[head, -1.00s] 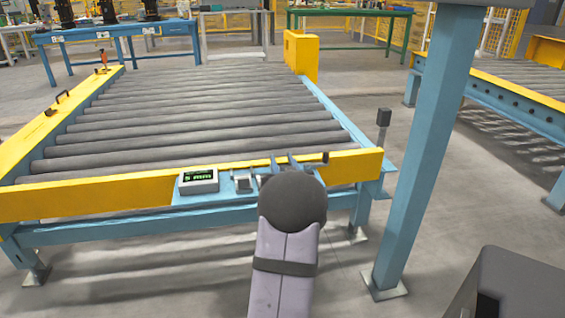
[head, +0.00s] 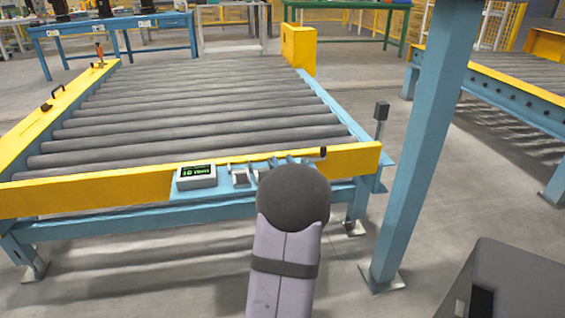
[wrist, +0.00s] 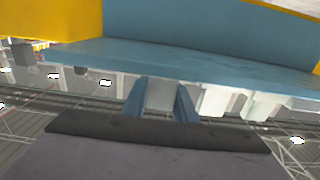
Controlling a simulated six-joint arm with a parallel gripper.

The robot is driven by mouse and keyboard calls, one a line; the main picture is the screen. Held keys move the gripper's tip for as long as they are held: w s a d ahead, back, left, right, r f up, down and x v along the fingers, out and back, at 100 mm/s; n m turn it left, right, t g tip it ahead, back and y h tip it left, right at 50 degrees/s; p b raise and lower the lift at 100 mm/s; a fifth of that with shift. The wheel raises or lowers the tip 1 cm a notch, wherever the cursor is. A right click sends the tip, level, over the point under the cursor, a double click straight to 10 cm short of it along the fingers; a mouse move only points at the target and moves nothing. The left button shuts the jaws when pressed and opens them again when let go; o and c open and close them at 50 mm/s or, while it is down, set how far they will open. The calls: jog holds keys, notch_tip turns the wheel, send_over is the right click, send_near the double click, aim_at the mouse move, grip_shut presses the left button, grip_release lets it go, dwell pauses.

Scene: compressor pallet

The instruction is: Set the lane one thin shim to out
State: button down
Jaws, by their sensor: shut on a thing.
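In the wrist view my gripper (wrist: 160,102) has its two blue fingers on either side of a pale grey shim tab (wrist: 160,92) under the edge of a blue shelf (wrist: 180,68). It is shut on this tab. Two more pale tabs (wrist: 215,100) stand to the right of it in the wrist view. In the head view a grey tab (head: 240,177) shows on the blue shelf beside a small display box (head: 197,178) with green text, too small to read surely. My round wrist joint hides most of the gripper there. Which tab is the thin one I cannot tell.
The yellow front rail (head: 90,196) of the roller conveyor (head: 200,120) runs behind the shelf. A dark-tipped lever (head: 322,153) stands just right of my gripper. A blue post (head: 415,150) rises to the right, with a dark grey box (head: 520,280) at lower right.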

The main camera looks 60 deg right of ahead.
jog(key=c, duration=1.7)
grip_release()
jog(key=shift+s+a+f, duration=0.1)
jog(key=shift+p+v, duration=1.05)
jog(key=shift+v, duration=2.65)
